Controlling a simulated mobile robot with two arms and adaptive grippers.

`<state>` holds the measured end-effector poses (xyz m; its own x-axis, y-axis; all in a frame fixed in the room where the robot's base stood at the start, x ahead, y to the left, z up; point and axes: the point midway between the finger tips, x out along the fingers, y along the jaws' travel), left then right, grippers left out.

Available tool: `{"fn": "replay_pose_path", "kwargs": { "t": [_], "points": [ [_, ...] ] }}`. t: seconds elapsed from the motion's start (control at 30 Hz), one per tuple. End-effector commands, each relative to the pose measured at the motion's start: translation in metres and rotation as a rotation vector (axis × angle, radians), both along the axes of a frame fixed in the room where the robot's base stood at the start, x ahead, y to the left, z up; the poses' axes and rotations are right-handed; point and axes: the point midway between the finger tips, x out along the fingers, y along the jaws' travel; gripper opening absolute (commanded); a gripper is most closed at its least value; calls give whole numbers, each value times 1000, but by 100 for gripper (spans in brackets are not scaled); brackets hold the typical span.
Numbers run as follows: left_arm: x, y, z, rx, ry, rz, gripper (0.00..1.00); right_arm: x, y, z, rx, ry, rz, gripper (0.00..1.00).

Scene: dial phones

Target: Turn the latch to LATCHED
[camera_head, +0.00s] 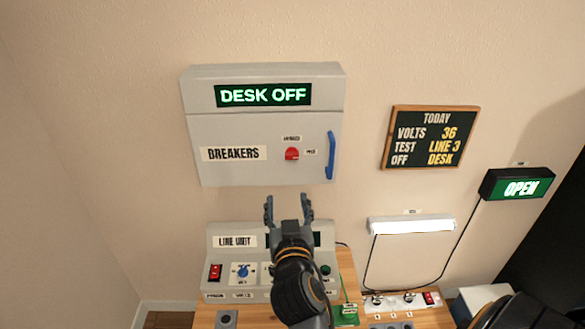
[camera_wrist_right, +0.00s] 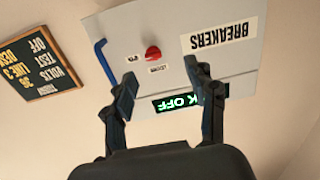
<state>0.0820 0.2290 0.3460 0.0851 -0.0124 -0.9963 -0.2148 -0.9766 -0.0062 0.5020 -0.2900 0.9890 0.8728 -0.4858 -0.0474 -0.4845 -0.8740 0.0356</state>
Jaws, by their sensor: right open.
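The latch is a red knob (camera_head: 291,154) on the grey door of the breaker box (camera_head: 230,130) on the wall. One small label sits above it and another to its right; their words are too small to read surely, and the way the knob points is unclear. It also shows in the right wrist view as a red knob (camera_wrist_right: 153,53). My right gripper (camera_head: 288,203) is open and empty, below the box in the head view, its fingers pointing up towards the knob. In the wrist view the knob lies beyond the open fingers (camera_wrist_right: 161,88), apart from them. My left gripper is not in view.
A blue handle (camera_head: 331,155) stands on the door right of the knob. The box display (camera_head: 263,95) reads DESK OFF. Below is the line unit (camera_head: 226,262), partly hidden by my right arm, on a wooden table. A framed board (camera_head: 430,138) hangs to the right.

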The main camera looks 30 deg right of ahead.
Motion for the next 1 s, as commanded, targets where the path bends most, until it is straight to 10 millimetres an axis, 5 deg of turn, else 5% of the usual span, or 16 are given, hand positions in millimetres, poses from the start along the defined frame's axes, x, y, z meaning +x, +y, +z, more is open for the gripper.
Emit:
{"fn": "replay_pose_path", "kwargs": {
  "t": [0.23,0.7,1.0],
  "points": [
    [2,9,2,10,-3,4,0,-3,-18,28,4,-62,-45,57],
    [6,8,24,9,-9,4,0,78,-67,28,2,-59,-44,57],
    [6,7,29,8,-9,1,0,104,-82,26,6,-59,-43,57]
  ]
}}
